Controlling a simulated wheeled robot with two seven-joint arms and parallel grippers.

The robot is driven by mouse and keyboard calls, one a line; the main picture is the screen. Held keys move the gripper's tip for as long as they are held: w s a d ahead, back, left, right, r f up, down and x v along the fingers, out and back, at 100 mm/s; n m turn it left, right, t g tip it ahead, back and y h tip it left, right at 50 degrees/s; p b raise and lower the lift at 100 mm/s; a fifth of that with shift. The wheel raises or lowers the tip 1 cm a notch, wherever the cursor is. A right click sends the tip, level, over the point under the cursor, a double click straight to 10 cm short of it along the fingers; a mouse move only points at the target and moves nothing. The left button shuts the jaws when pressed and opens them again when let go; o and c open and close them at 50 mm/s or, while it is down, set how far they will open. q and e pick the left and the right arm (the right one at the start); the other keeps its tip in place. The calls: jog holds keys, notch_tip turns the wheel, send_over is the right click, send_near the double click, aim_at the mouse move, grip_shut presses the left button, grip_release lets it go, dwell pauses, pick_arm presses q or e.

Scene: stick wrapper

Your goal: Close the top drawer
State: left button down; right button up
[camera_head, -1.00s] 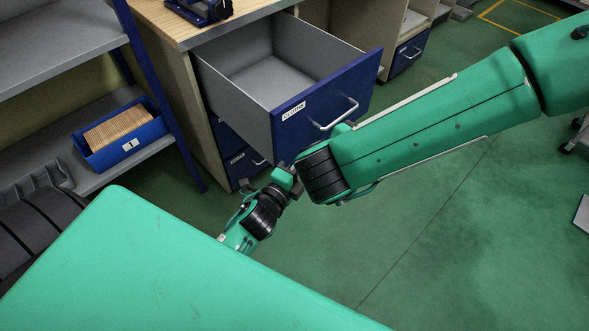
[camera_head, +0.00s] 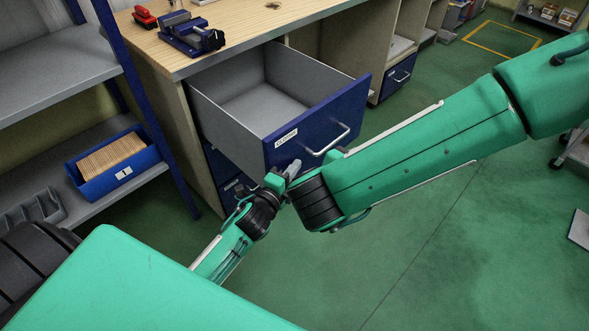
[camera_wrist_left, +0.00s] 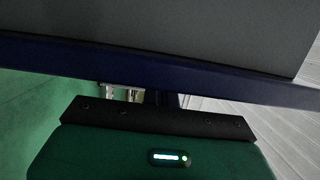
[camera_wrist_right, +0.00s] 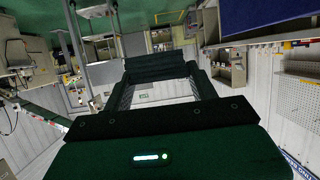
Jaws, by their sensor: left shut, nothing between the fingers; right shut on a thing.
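The top drawer (camera_head: 225,122) is pulled well out of the wooden desk and is empty. Its blue front has a white label (camera_head: 286,137) and a metal handle (camera_head: 331,143). My left gripper (camera_head: 292,169) is shut and empty, at the lower left part of the drawer front, below the label; I cannot tell if it touches.
A blue vise (camera_head: 190,33) and a red tool (camera_head: 144,16) lie on the desk top (camera_head: 240,40). A shelf at left holds a blue bin (camera_head: 115,165). A closed lower drawer (camera_head: 237,187) is below. My right arm spans before the drawer; green floor (camera_head: 450,240) is open at right.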

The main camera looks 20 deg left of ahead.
pick_arm(q)
jog(key=shift+a, duration=0.1)
